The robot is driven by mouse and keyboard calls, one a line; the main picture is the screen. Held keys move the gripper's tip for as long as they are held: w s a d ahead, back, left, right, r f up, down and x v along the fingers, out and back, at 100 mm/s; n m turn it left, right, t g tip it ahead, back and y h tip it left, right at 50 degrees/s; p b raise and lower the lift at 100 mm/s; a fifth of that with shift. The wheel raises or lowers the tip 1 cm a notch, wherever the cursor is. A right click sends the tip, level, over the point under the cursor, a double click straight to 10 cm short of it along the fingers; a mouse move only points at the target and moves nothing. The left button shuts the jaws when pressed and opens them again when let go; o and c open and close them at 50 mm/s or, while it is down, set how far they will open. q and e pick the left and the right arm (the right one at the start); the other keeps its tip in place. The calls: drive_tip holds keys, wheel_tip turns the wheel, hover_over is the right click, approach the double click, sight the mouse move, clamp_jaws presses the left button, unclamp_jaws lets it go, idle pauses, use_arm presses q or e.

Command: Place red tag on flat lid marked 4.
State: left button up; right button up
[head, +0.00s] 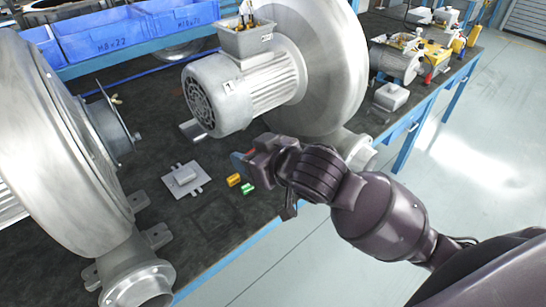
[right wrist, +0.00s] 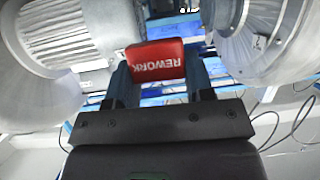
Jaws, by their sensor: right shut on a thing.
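My right gripper (right wrist: 155,75) is shut on a red tag (right wrist: 155,60) with the white word REWORK, upside down in the right wrist view. In the head view the right gripper (head: 244,159) is held above the bench, in front of the grey motor, and mostly hides the tag. My left gripper is not in view.
A yellow tag (head: 234,180) and a green tag (head: 248,189) lie near the plate. A large blower with motor (head: 270,80) stands behind, another blower (head: 55,150) at left. Blue bins (head: 110,35) line the back. A grey box (head: 391,97) sits at right.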

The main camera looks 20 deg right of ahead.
drive_tip(key=a+r+n+g+y, duration=0.2)
drive_tip(key=a+r+n+y, duration=0.1)
drive_tip(key=a+r, duration=0.25)
drive_tip(key=shift+w+a+f+n+g+y, duration=2)
drive_tip(key=shift+a+f+n, duration=0.4)
drive_tip(key=shift+f, duration=0.85)
drive_tip(key=s+d+r+m+t+h, duration=0.5)
drive_tip(key=d+r+m+t+h, duration=0.15)
drive_tip(key=d+r+m, duration=0.35)
drive_tip(key=w+a+r+m+h, duration=0.1)
drive_tip(key=w+a+h, duration=0.2)
drive_tip(key=a, duration=0.3)
drive_tip(key=w+a+m+h, duration=0.2)
drive_tip(key=w+a+h, duration=0.15)
drive_tip(key=a, duration=0.25)
drive_tip(key=s+d+f+n+g+y, duration=0.1)
drive_tip(key=d+f+n+g+y, duration=0.1)
drive_tip(key=f+n+g+y, duration=0.3)
drive_tip(key=s+d+f+n+g+y, duration=0.1)
drive_tip(key=d+f+n+g+y, duration=0.2)
drive_tip(key=f+n+g+y, duration=0.3)
drive_tip(key=shift+s+d+n+y, duration=0.15)
drive_tip(key=shift+s+n+y, duration=0.25)
drive_tip(key=shift+n+y, duration=1.95)
drive_tip(key=shift+n+g+h, duration=0.35)
drive_tip(key=shift+n+h, duration=0.5)
drive_tip(key=shift+n, duration=0.1)
drive_tip(key=shift+s+f, duration=0.1)
